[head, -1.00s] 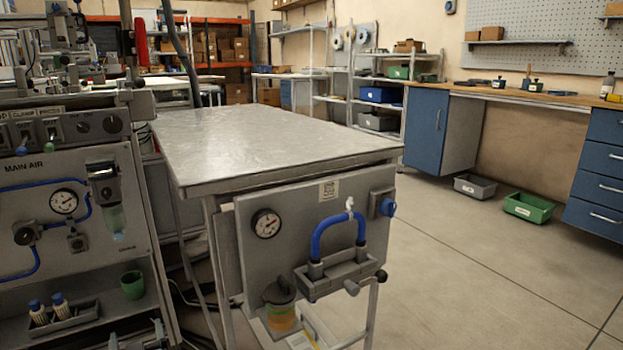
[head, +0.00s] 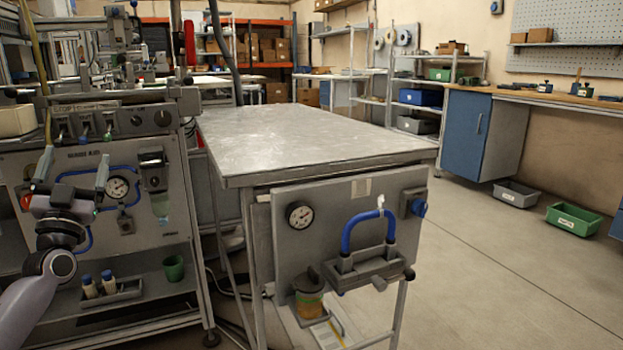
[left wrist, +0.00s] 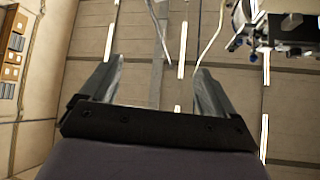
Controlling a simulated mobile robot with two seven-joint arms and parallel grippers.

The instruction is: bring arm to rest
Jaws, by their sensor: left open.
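My left gripper (head: 73,170) shows at the left of the head view, in front of the machine panel, with its fingers pointing up. In the left wrist view its two fingers (left wrist: 157,78) stand wide apart with nothing between them. My left arm comes in from the lower left corner. My right gripper and arm are not in view.
The machine panel (head: 60,165) with gauge and blue hose stands behind my left gripper. A bare metal table (head: 310,135) fills the middle; a panel with a blue looped hose (head: 362,228) hangs at its front. Floor (head: 520,270) at right is clear before grey and green bins (head: 574,219).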

